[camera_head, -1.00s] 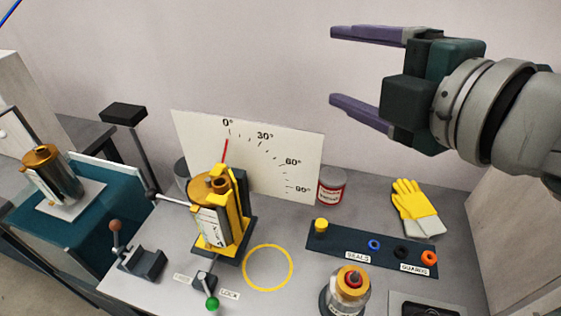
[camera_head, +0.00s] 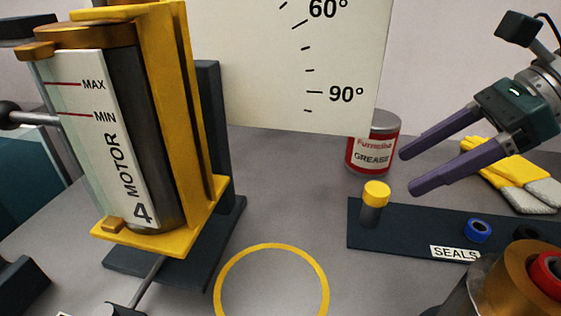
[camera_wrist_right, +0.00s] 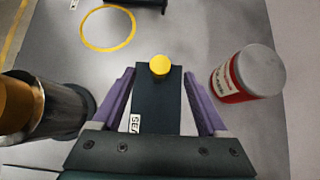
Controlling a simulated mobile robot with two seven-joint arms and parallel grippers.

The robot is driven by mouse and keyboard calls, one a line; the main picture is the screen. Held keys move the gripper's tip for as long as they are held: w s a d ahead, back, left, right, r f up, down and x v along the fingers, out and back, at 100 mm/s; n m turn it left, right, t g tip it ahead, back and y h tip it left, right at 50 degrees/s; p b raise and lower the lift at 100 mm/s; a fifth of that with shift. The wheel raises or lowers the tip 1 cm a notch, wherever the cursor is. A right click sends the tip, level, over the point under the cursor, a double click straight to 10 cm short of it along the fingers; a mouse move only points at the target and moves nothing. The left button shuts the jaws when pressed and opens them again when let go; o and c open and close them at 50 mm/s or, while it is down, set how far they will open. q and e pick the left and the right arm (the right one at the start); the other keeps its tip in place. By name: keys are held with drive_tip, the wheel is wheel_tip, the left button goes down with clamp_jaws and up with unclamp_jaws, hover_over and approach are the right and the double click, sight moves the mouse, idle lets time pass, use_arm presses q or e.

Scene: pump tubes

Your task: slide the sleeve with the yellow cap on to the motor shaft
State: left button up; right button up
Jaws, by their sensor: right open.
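The sleeve with the yellow cap (camera_head: 375,200) stands upright on the left end of a dark tray. It also shows in the right wrist view (camera_wrist_right: 160,66), between and beyond my fingertips. My right gripper (camera_head: 407,170) is open and empty, above the tray and to the right of the sleeve, pointing left and down. The fingers are apart from the cap. The motor (camera_head: 125,120), marked "4 MOTOR", stands in a yellow cradle (camera_head: 185,130) at left. I cannot make out its shaft. My left gripper is not in view.
The dark tray (camera_head: 418,226) holds a blue seal (camera_head: 477,230). A grease can (camera_head: 374,146) and yellow gloves (camera_head: 515,170) stand behind. A jar-like metal part with a red centre (camera_head: 530,285) is at front right. A yellow ring (camera_head: 272,290) marks bare bench; an angle board (camera_head: 285,70) is behind.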

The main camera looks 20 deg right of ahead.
sight(367, 198)
drive_tip(key=shift+w+f, duration=0.3)
drive_tip(key=shift+f, duration=0.3)
drive_tip(key=x, duration=0.4)
drive_tip(key=shift+s+a, duration=0.15)
drive_tip(key=shift+a, duration=0.05)
drive_tip(key=x, duration=0.5)
drive_tip(key=shift+a+f+b, duration=0.1)
drive_tip(key=shift+f+b, duration=0.15)
drive_tip(key=shift+b, duration=0.15)
clamp_jaws()
